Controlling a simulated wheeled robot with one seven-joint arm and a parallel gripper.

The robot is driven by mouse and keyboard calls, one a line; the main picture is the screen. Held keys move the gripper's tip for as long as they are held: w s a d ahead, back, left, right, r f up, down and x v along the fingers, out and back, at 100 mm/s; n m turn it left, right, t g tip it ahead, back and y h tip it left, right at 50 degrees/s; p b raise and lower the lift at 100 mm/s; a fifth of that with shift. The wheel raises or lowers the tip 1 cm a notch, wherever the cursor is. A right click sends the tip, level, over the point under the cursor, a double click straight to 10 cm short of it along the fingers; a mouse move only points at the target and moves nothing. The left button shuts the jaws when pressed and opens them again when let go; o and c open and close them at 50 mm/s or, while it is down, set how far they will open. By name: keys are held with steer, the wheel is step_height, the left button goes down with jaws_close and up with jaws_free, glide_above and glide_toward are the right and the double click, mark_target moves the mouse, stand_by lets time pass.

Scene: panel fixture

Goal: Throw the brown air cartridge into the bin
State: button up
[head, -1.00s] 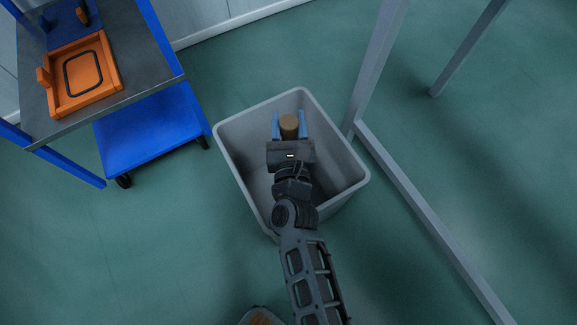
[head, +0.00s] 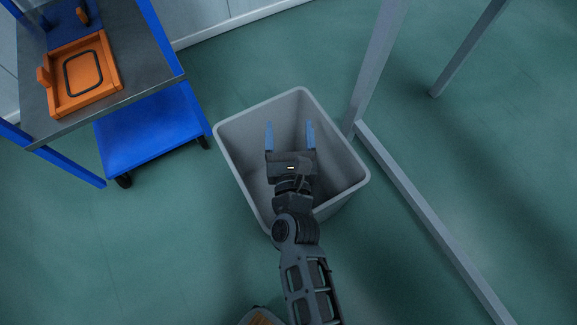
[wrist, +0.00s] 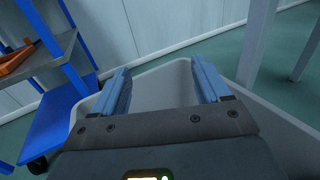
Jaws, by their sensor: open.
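The grey bin (head: 340,170) stands on the floor in the middle of the head view, its open top facing up. My gripper (head: 289,126) is over the bin's opening, with its two blue fingers spread apart and nothing between them. In the wrist view the open fingers (wrist: 160,68) are also empty, with the bin's pale rim and wall (wrist: 160,88) around and beyond them. The brown air cartridge is not visible in either current view. Part of the bin's inside is hidden under my gripper and arm.
A cart with a grey top (head: 140,60), blue legs and a blue lower shelf (head: 150,130) stands left of the bin. An orange tray (head: 105,90) is on it. A grey metal frame (head: 430,220) stands close on the bin's right. Green floor is clear at lower left.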

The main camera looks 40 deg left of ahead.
steer(key=shift+b+v, duration=0.3)
steer(key=shift+v, duration=2.35)
